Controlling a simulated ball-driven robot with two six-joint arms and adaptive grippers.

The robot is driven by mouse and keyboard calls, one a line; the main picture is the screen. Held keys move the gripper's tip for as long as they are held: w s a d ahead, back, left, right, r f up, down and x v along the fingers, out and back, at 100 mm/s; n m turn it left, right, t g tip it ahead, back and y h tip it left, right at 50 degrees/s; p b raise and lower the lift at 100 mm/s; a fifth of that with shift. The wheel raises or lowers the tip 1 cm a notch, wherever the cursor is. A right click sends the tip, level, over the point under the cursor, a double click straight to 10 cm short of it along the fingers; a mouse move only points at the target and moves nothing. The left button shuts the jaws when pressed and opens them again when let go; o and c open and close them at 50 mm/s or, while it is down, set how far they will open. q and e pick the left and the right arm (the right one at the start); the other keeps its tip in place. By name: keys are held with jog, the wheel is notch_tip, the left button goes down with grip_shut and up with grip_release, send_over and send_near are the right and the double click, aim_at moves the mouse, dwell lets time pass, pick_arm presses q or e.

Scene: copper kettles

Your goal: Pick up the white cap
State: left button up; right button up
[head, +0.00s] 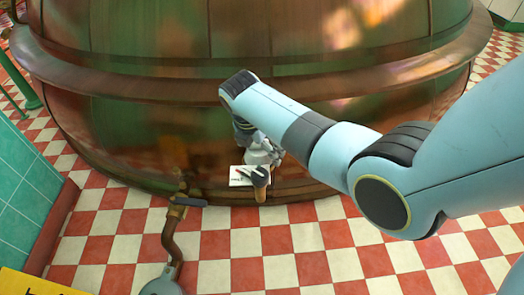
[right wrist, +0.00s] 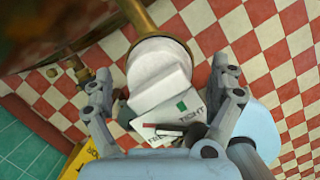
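The white cap (right wrist: 160,72) is a round disc with a raised block-like grip, at the end of a brass pipe (right wrist: 138,14) in the right wrist view. My right gripper (right wrist: 163,90) is open, with one finger to each side of the cap; I see gaps between the fingers and the cap. In the head view my right gripper (head: 262,155) is low in front of the copper kettle, small and partly hidden by my own arm. I cannot clearly make out the cap there. My left gripper is in neither view.
The copper kettle (head: 130,115) fills the back. A white card (head: 238,177) lies by the gripper; its lettering includes "TIGHT" in the wrist view (right wrist: 172,130). A brown pipe with a valve (head: 178,210) stands to the left. The red-and-white checked floor (head: 300,240) in front is mostly clear.

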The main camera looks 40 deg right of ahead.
jog(key=c, duration=1)
jog(key=shift+r, duration=0.1)
jog(key=shift+r, duration=0.3)
notch_tip(320, 180, up, 4)
jog(key=p, duration=0.2)
jog(key=shift+p, duration=0.35)
jog(key=s+d+r+p, duration=0.1)
jog(key=s+r, duration=0.1)
jog(key=s, duration=0.1)
jog(key=s+d+r+p, duration=0.1)
jog(key=s+d+p, duration=0.1)
jog(key=s, duration=0.1)
jog(key=s+d+r+p, duration=0.1)
jog(key=s+d+r, duration=0.1)
jog(key=s, duration=0.1)
jog(key=shift+s+r, duration=0.1)
jog(key=shift+r, duration=0.25)
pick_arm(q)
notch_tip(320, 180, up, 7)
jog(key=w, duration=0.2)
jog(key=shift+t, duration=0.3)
pick_arm(e)
jog(key=shift+s+d+r, duration=0.2)
jog(key=shift+s+r, duration=0.05)
jog(key=shift+s, duration=0.3)
jog(key=shift+c, duration=0.2)
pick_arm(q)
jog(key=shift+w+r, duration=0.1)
pick_arm(e)
jog(key=shift+w+a, duration=0.1)
